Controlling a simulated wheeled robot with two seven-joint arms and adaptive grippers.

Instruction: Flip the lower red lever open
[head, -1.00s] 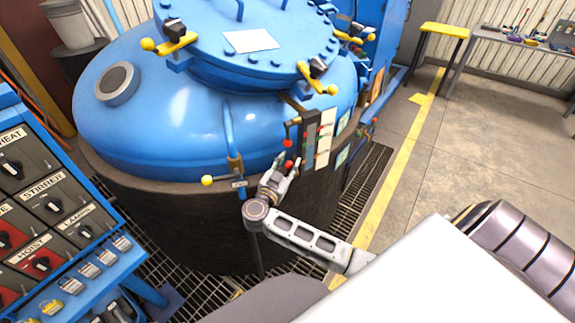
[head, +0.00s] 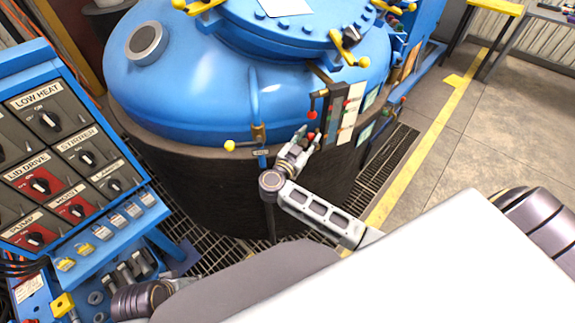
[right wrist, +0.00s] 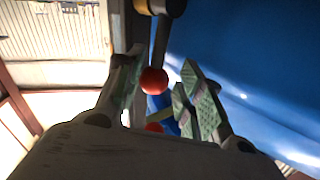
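Two red ball knobs show on the side of the blue vessel (head: 190,90) in the head view: an upper one (head: 311,115) and a lower one (head: 311,137). My right gripper (head: 308,138) is at the lower knob, with its fingers open. In the right wrist view one red ball (right wrist: 153,81) on a dark rod lies between the spread fingertips, with no clear contact. A second red ball (right wrist: 154,127) is partly hidden by the gripper body. I cannot tell for certain which ball is the lower lever's. My left gripper is out of view.
A control panel (head: 75,165) with black and red switches stands at the left. White label plates (head: 350,115) sit right of the levers. The floor at the right (head: 450,140) is clear.

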